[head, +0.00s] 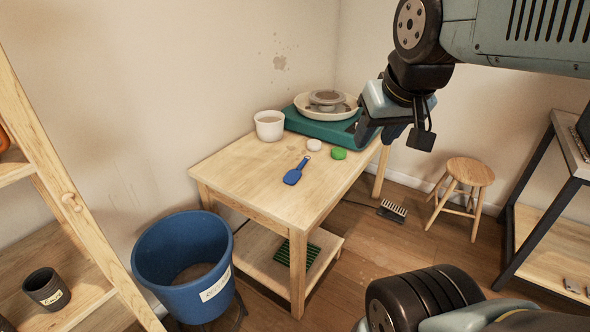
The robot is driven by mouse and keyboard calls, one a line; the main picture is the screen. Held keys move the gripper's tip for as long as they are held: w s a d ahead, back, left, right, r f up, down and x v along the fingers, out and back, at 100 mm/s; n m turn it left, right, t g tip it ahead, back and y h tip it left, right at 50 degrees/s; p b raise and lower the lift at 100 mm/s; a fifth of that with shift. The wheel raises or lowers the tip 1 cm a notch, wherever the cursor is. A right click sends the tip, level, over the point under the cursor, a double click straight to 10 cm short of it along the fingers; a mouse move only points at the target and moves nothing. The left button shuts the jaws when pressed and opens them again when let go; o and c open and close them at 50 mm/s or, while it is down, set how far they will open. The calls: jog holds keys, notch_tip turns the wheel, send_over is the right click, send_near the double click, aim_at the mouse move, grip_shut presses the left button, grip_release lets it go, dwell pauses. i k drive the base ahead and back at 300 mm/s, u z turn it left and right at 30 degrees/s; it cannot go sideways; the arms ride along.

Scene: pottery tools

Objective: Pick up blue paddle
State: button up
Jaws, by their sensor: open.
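The blue paddle (294,174) lies flat on the wooden table (250,187), near the middle of its top, with its handle pointing away to the upper right. My gripper (372,136) is in the air to the right of the paddle, at the table's far right side in the picture. It is open, and I see nothing held in it. The gripper covers part of the table's right edge and part of the green device behind it.
On the table stand a white cup (269,126), a green pottery wheel (310,122), a white piece (314,145) and a green piece (339,154). A blue bucket (184,262) stands at the table's front left. A stool (468,172) and a brush (392,210) are on the right.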

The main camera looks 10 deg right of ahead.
aim_at(293, 176)
jog(key=u, duration=0.05)
jog(key=i, duration=0.9)
jog(key=z, duration=0.05)
